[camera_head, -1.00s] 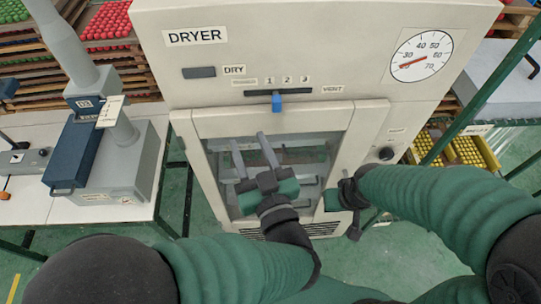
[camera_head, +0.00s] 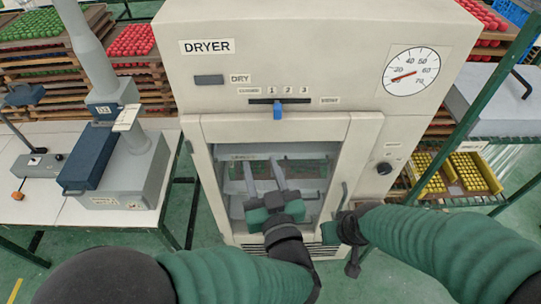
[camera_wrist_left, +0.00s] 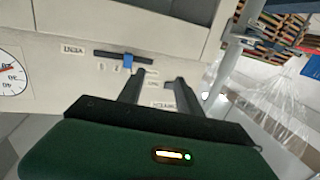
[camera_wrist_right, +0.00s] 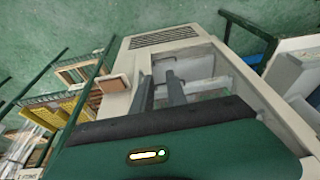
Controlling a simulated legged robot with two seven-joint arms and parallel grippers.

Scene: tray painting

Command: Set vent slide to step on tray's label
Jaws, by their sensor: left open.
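The vent slide's blue knob (camera_head: 278,112) sits in a dark horizontal slot (camera_head: 260,101) on the dryer front, between the marks 1 and 2. It also shows in the left wrist view (camera_wrist_left: 128,61). A VENT label (camera_head: 330,100) is right of the slot. My left gripper (camera_head: 262,165) is open and empty, before the dryer window and below the knob in the head view. My right gripper (camera_wrist_right: 159,77) has its fingers apart with nothing between them; in the head view it is low at the door's right side. A small label (camera_head: 243,156) behind the window is unreadable.
The dryer (camera_head: 350,60) has a dial (camera_head: 411,71) and a round black knob (camera_head: 384,168). A bench with a grey and blue machine (camera_head: 100,165) stands left. A green-framed rack (camera_head: 490,100) and yellow crates (camera_head: 470,172) are right.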

